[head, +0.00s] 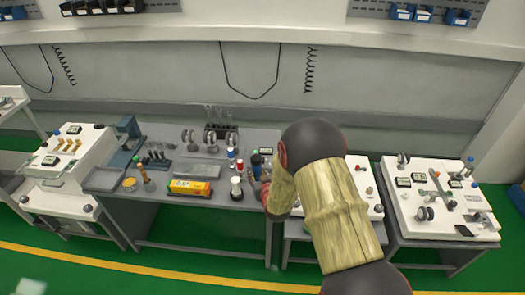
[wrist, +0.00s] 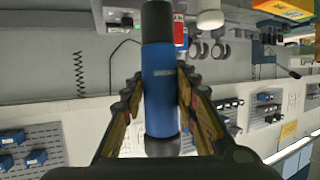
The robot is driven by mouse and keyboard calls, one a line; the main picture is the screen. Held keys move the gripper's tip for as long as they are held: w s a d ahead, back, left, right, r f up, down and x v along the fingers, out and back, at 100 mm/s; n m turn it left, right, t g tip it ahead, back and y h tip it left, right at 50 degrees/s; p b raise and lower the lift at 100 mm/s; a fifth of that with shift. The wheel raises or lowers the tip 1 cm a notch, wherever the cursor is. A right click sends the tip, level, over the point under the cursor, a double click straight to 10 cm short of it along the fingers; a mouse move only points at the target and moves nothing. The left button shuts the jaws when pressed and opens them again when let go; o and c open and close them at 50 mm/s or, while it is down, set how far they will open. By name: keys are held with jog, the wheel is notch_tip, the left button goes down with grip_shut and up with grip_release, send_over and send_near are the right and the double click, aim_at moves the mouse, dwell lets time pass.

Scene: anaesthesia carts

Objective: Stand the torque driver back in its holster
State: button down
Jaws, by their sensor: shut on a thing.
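The torque driver (wrist: 158,85), a blue cylinder with dark ends, stands between the two fingers of my gripper (wrist: 160,95) in the wrist view. The fingers are shut on its blue body from both sides. In the head view the driver (head: 257,161) shows as a small blue and black shape above the right end of the grey workbench (head: 233,202). My gripper (head: 264,178) there is mostly hidden by my arm. I cannot tell whether the driver touches the bench. I cannot make out the holster; my arm may cover it.
A yellow-orange box (head: 190,187), a white cylinder (head: 236,188) and red and blue-capped bottles (head: 231,153) stand left of my gripper. A dark rack (head: 220,131) is at the back. A white cart (head: 440,200) stands to the right. Some bench top at front left is bare.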

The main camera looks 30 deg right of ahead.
jog(key=shift+h, duration=0.3)
jog(key=d+r, duration=0.1)
jog(key=w+d+r+p, duration=0.1)
jog(key=w+d+r, duration=0.1)
jog(key=shift+d+r, duration=0.2)
jog(key=shift+d, duration=0.15)
notch_tip(320, 180, down, 11)
jog(key=b, duration=1)
jog(key=shift+r, duration=0.2)
jog(key=shift+f+b, duration=0.25)
jog(key=shift+b, duration=0.2)
dwell(0.3)
jog(key=c, duration=1.6)
grip_release()
jog(key=o, duration=0.3)
jog(key=shift+s, duration=0.1)
